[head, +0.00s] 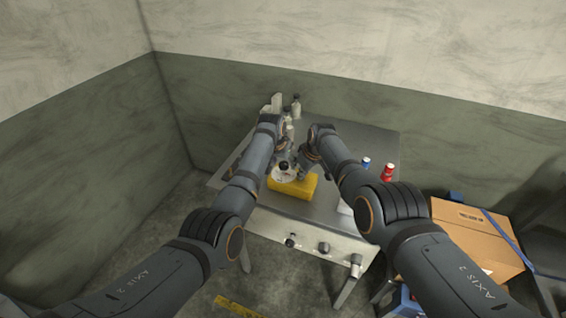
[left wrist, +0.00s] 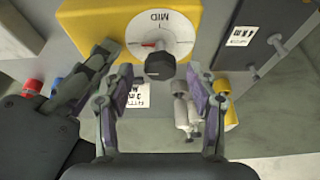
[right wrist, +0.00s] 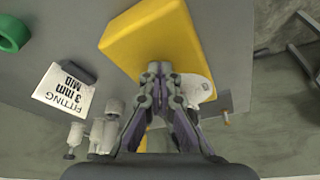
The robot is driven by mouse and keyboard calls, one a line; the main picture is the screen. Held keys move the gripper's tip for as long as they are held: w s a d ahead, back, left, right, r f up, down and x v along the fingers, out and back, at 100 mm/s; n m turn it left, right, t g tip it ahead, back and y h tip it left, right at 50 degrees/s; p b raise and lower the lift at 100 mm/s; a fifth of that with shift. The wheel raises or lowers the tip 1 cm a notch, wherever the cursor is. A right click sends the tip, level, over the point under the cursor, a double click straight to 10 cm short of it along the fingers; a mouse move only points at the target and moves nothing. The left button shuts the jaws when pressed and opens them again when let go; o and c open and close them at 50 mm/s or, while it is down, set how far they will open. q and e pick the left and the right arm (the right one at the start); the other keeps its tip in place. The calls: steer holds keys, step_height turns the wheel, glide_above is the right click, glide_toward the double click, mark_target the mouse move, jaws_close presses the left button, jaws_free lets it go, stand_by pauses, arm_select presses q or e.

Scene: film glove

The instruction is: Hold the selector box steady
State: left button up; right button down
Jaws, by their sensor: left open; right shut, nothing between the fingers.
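The yellow selector box (head: 299,189) lies on the grey table; it also shows in the left wrist view (left wrist: 92,18) and the right wrist view (right wrist: 150,38). Its white dial (left wrist: 178,28) reads MID and carries a black knob (left wrist: 159,66). My left gripper (left wrist: 159,76) is open, with its fingertips on either side of the knob in that view; I cannot tell whether they touch it. My right gripper (right wrist: 160,70) is shut and empty, its fingertips at the box's edge; contact is unclear. A card (right wrist: 62,92) reads "FITTING 3 mm MID".
Pale bottles (head: 296,104) stand at the table's back. A red item (head: 387,173) and a blue-topped one (head: 366,163) stand at the right. A green ring (right wrist: 12,33) lies on the table. A cardboard box (head: 468,235) sits right of the table. Walls close in behind and left.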

arm_select(q)
steer(key=shift+w+f, duration=0.1)
steer(key=shift+f, duration=0.15)
steer(key=c, duration=1.2)
steer(key=shift+o, duration=0.2)
steer(key=shift+d+n+y, duration=0.1)
steer(key=shift+n+y, duration=0.5)
steer(key=shift+n, duration=0.9)
steer(key=o, duration=1.2)
steer(key=shift+c, duration=0.2)
